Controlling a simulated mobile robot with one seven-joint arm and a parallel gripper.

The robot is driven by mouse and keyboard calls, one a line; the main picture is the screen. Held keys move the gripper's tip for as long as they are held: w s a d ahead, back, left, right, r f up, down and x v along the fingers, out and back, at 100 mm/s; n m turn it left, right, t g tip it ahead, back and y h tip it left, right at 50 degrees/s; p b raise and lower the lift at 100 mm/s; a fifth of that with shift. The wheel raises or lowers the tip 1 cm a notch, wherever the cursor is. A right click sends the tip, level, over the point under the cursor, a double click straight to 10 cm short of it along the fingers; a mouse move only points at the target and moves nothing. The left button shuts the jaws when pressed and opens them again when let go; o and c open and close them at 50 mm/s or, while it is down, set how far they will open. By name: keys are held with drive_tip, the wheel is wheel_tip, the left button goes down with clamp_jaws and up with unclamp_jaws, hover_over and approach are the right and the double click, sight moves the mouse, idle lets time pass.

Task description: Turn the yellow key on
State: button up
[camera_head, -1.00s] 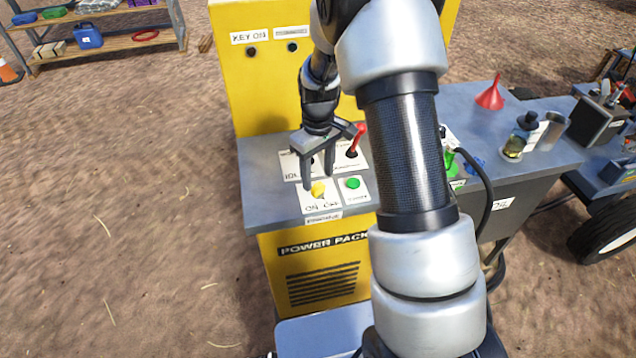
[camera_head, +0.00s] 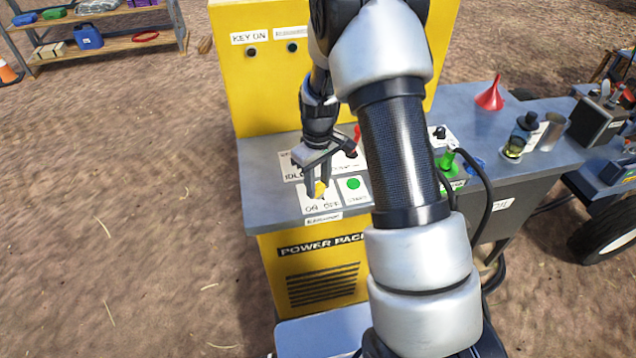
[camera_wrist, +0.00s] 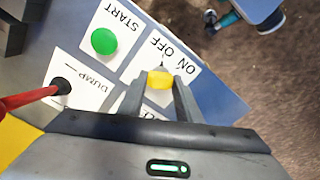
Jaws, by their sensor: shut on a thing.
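The yellow key (camera_head: 320,188) stands on a white plate marked ON and OFF, on the grey top of the power pack. My gripper (camera_head: 317,190) reaches down to it, with its fingers on either side of the key. In the wrist view the yellow key (camera_wrist: 160,79) sits between the two fingertips of my gripper (camera_wrist: 159,88), and the fingers are closed on it. A small dark pointer mark shows at the key, near the ON and OFF words.
A green START button (camera_head: 353,184) is right beside the key plate. A red lever (camera_wrist: 30,98) stands close to my gripper. A green fitting (camera_head: 448,162) and a red funnel (camera_head: 490,95) are farther right.

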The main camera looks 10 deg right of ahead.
sight(318, 185)
drive_tip(key=m+b, duration=0.1)
drive_tip(key=m, duration=1)
drive_tip(key=shift+r+m, duration=0.1)
drive_tip(key=shift+m, duration=0.3)
idle(0.6)
drive_tip(key=o, duration=1)
drive_tip(key=shift+o, duration=0.2)
wheel_tip(318, 185, up, 17)
drive_tip(key=p, duration=0.1)
drive_tip(key=shift+r, duration=0.2)
